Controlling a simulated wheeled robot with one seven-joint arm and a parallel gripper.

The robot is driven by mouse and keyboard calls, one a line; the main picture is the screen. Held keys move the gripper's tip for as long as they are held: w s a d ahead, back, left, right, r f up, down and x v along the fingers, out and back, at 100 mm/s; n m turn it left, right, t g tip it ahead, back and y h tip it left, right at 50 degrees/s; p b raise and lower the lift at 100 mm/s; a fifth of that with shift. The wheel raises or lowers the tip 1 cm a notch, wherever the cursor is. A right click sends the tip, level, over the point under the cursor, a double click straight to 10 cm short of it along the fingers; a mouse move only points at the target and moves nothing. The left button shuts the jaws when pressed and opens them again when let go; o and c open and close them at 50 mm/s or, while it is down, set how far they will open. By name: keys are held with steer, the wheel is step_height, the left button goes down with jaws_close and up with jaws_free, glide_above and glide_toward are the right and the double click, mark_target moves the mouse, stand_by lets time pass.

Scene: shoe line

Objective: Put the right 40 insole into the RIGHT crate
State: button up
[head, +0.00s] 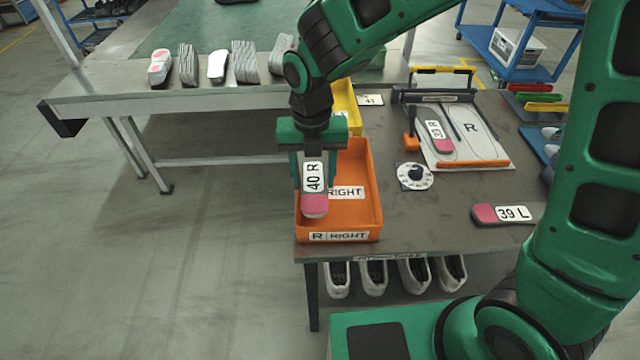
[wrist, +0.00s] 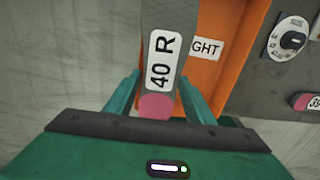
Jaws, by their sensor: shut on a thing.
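My gripper (head: 314,158) is shut on the 40 R insole (head: 315,207), a grey insole with a pink heel and a white label. The insole hangs heel down over the left part of the orange RIGHT crate (head: 372,188). In the wrist view the insole (wrist: 154,106) sits between the fingers of my gripper (wrist: 155,90), with the orange crate (wrist: 195,75) behind it to the right. The crate's floor shows bare where it is not hidden by the insole and gripper. I cannot tell how high the insole is above the crate floor.
A yellow crate (head: 345,100) stands behind the orange one. A 39 L insole (head: 500,213) lies on the grey table (head: 420,225) at right. A white size dial (head: 415,176) and a fixture holding a 39 R insole (head: 437,135) are right of the crate.

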mark_target(319, 180)
steer(key=shift+w+d+f, duration=0.7)
steer(key=shift+w+d, duration=0.05)
steer(key=shift+w, duration=0.05)
steer(key=shift+f, duration=1.95)
steer(key=shift+f, duration=0.6)
steer(key=o, duration=0.8)
steer(key=shift+c, duration=0.2)
steer(key=shift+r, duration=0.15)
step_height(319, 180, up, 13)
